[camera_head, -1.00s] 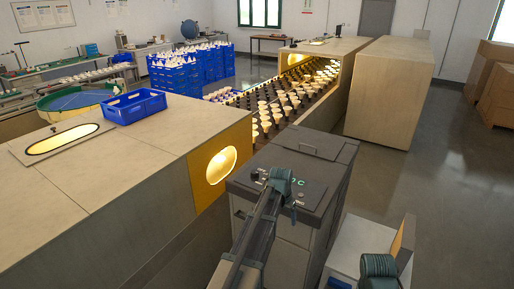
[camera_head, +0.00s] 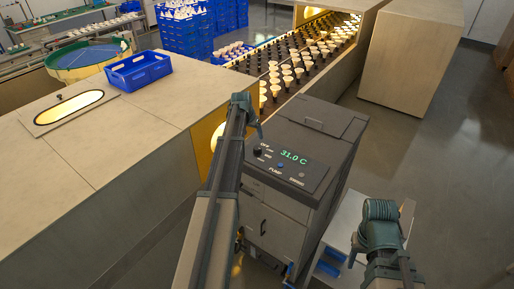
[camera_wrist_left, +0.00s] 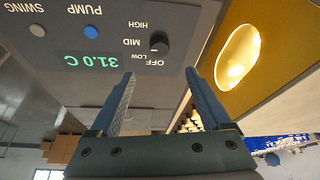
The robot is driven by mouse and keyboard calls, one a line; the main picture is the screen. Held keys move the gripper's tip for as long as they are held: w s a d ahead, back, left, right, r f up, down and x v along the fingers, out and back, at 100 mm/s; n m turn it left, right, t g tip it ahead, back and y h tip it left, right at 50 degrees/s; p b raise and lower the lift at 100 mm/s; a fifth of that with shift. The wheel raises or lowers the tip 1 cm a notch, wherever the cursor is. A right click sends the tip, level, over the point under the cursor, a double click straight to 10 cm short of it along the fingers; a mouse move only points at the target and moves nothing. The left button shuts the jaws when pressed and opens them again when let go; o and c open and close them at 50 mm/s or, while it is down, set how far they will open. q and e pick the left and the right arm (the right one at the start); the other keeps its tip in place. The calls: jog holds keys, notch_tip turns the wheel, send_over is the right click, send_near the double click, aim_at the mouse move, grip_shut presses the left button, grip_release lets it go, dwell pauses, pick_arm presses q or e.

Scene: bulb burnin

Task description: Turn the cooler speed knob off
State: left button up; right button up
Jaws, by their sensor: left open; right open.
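The cooler (camera_head: 325,150) is a dark grey cabinet with a sloping control panel and a green display reading 31.0 C. Its black speed knob (camera_head: 257,151) is at the panel's left end. In the left wrist view the panel appears upside down, and the knob (camera_wrist_left: 159,41) is among the labels OFF, LOW, MID and HIGH. My right gripper (camera_head: 378,238) is open, low at the right.
A blue pump button (camera_head: 281,165) and a grey swing button (camera_head: 295,181) share the panel. The bench-like housing (camera_head: 110,155) with a glowing opening stands close on the left. A blue crate (camera_head: 138,71) sits on it.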

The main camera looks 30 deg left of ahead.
aim_at(258, 148)
pick_arm(q)
jog(key=b+x, duration=1.1)
jog(key=x, duration=0.2)
jog(key=shift+s+d, duration=0.1)
grip_shut()
